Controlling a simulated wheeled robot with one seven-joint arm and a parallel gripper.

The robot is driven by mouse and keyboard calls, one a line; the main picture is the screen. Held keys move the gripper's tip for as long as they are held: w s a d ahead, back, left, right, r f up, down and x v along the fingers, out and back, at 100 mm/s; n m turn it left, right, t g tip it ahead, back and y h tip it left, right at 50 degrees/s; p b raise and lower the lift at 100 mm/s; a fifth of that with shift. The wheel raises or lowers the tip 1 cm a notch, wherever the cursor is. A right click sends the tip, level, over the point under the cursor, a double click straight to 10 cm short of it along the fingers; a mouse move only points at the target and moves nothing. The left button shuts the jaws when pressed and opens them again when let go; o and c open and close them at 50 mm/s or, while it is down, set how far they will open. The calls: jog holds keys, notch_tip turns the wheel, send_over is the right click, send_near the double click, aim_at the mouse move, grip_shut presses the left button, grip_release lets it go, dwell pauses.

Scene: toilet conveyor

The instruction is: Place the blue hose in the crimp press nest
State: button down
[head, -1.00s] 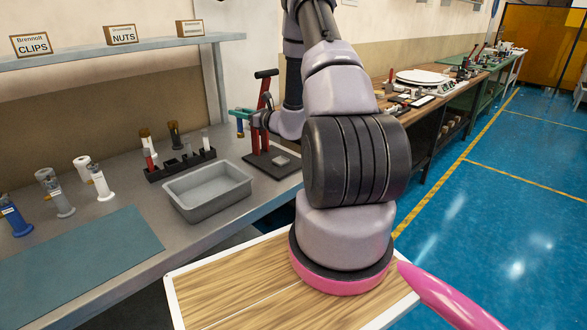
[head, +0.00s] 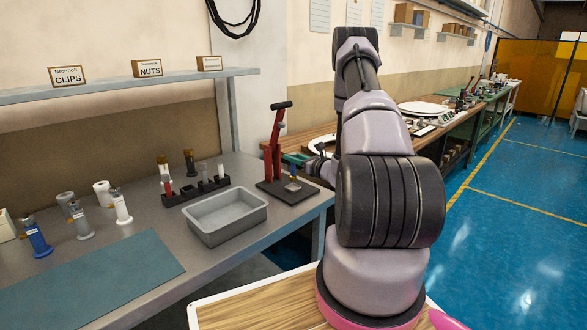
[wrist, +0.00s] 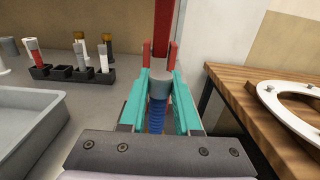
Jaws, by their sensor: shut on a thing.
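The crimp press (head: 273,150), with a red column, black handle and dark base, stands at the bench's right end. Its small grey nest (head: 293,187) is on the base. My gripper (head: 296,158), with teal fingers, is at the right of the column, above the nest. It is shut on the blue hose (head: 293,169), which shows just above the nest. In the wrist view the ribbed blue hose (wrist: 157,117) with its grey end sits between the fingers (wrist: 159,92), in front of the red press (wrist: 164,45). I cannot tell whether its lower end touches the nest.
A grey bin (head: 228,215) stands left of the press. Behind it is a black rack (head: 197,190) with several upright pieces. More fittings, one a blue one (head: 37,237), stand at the left near a teal mat (head: 95,275). A wooden bench (wrist: 265,95) lies to the right.

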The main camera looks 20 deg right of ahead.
aim_at(293, 175)
jog(key=shift+f, duration=1.8)
jog(key=shift+f, duration=0.1)
jog(key=c, duration=0.6)
grip_release()
